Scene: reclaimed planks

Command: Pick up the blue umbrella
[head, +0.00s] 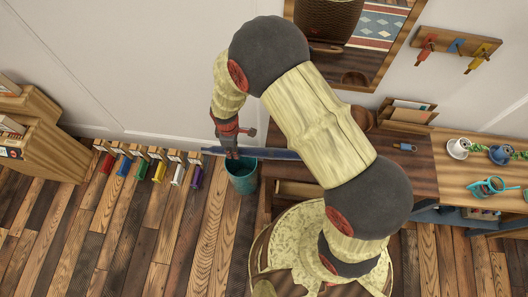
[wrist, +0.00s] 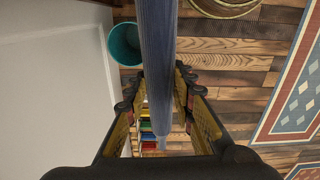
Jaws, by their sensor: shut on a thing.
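The blue umbrella (head: 277,154) is long, closed and dark blue, and lies almost level in the head view, above the teal bin (head: 242,178). My gripper (head: 231,152) is shut on it near its left end. In the wrist view the umbrella (wrist: 158,50) runs lengthwise between the two fingers of my gripper (wrist: 157,92). The bin (wrist: 126,44) also shows there, at the upper left. In the head view the umbrella's right end is hidden behind my arm.
A row of coloured items (head: 159,170) lines the wall at left. A hook rack (head: 456,45) hangs at upper right. The plank floor at lower left is clear.

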